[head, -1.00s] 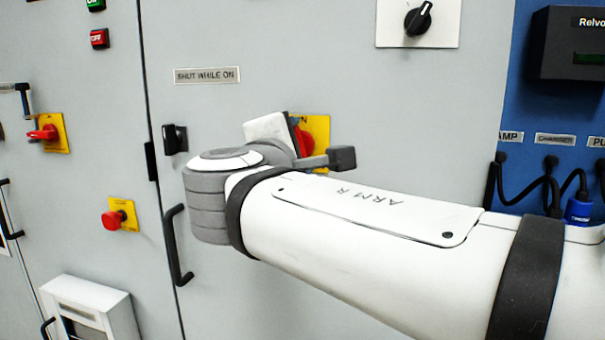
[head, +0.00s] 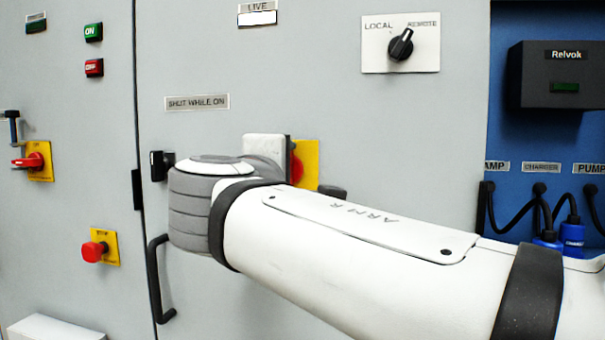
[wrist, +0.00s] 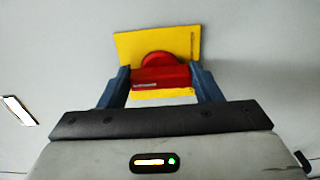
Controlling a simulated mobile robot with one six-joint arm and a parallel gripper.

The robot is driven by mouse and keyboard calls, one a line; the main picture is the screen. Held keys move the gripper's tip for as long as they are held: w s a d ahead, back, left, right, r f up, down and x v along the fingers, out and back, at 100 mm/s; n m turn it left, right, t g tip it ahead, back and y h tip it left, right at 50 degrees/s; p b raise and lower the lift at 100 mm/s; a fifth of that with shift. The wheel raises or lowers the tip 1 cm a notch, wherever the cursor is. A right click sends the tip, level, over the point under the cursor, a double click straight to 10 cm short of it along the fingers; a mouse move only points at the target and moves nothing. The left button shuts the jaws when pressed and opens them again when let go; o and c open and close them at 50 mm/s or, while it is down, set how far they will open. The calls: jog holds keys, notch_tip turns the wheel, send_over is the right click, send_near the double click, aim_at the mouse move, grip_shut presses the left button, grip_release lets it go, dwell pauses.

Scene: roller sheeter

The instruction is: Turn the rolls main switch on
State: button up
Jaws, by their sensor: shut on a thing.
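The rolls main switch is a red rotary handle (head: 296,170) on a yellow plate (head: 311,160), mostly hidden behind my arm in the head view. In the wrist view the red handle (wrist: 161,77) lies crosswise between my two blue-grey fingers, with the yellow plate (wrist: 180,43) behind it. My gripper (wrist: 160,80) is shut on the handle, one finger at each end. In the head view the fingers are hidden by my wrist. Lettering on the plate is not readable.
A black latch knob (head: 160,165) and a black door handle (head: 158,280) are close left of my wrist. A LOCAL/REMOTE selector (head: 401,45) is above right. Another red switch (head: 30,162) and a red stop button (head: 94,251) sit on the left cabinet.

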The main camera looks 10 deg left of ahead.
jog(key=o, duration=1)
jog(key=shift+s, duration=0.1)
jog(key=s+p, duration=0.1)
jog(key=s, duration=0.6)
jog(key=shift+s+a+p, duration=0.3)
jog(key=shift+p, duration=0.05)
